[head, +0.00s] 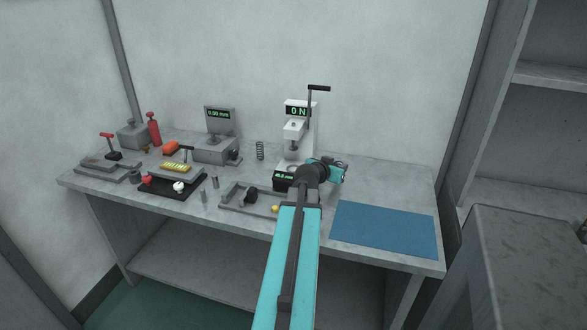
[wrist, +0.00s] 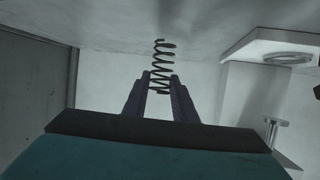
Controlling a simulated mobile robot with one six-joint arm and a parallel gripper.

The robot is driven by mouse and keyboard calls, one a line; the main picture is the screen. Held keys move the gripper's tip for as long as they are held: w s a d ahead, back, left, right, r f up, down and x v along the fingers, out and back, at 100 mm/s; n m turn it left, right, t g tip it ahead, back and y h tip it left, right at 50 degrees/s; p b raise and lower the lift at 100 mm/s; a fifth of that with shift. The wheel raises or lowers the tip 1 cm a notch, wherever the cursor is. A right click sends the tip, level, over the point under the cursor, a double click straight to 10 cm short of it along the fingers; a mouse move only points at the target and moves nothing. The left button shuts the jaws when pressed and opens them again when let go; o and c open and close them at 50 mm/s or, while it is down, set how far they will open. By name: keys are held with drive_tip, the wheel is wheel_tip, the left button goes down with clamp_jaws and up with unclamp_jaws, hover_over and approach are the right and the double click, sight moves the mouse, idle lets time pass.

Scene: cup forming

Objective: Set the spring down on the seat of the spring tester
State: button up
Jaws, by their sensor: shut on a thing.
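A dark coil spring (wrist: 163,50) is between the two fingers of my gripper (wrist: 160,80) in the wrist view. The fingers are shut on one end of it, and the other end sticks out free. The white spring tester (head: 306,150) stands at the back of the bench, reading 0 N. In the wrist view, which looks upside down, its seat (wrist: 286,58) shows as a ring on the white base, to the right of the held spring and apart from it. The seat looks empty. In the head view my wrist hides the held spring and part of the tester's base.
Another spring (head: 260,150) stands on the bench left of the tester. A gauge with a screen (head: 219,122) is further left. A grey fixture (head: 235,195) lies in front. A blue mat (head: 385,229) lies clear at the right.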

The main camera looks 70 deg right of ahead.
drive_tip(key=w, duration=0.4)
drive_tip(key=w+d+p, duration=0.1)
drive_tip(key=w, duration=0.8)
drive_tip(key=shift+w+d+p, duration=0.15)
drive_tip(key=shift+w+p, duration=0.05)
drive_tip(key=shift+p, duration=0.2)
drive_tip(key=w, duration=0.3)
drive_tip(key=w+p, duration=0.1)
drive_tip(key=shift+w+d, duration=0.3)
drive_tip(key=shift+w, duration=0.1)
drive_tip(key=shift+s, duration=0.15)
drive_tip(key=shift+f, duration=0.1)
drive_tip(key=shift+a+f, duration=0.1)
drive_tip(key=shift+f, duration=0.05)
drive_tip(key=o, duration=1)
drive_tip(key=shift+r+p, duration=0.2)
drive_tip(key=shift+p, duration=0.1)
